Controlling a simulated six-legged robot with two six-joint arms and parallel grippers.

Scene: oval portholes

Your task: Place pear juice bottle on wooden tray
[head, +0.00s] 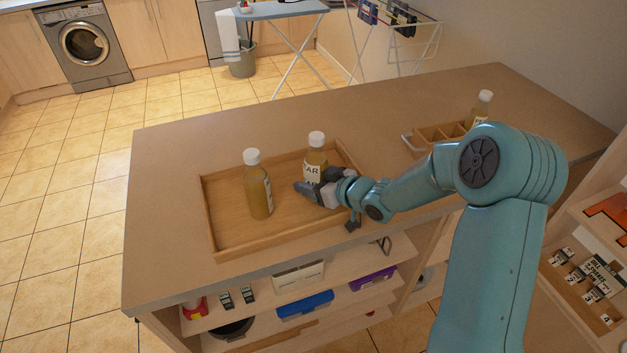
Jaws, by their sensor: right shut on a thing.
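A wooden tray (222,229) with a low rim lies on the counter. A juice bottle with a white cap and a label partly reading "AR" (315,155) stands upright over the tray's right part. My right gripper (312,190) is shut on this bottle at its lower part; its fingers hide the bottle's base, so I cannot tell whether it touches the tray. A second white-capped juice bottle (257,190) stands upright on the tray to the left, apart from the gripper. My left gripper is not in view.
Another juice bottle (482,107) stands at the right by a divided wooden box (437,133), partly behind my right arm. The brown counter (165,200) is bare left of the tray. Shelves below hold a blue container (305,304) and other items.

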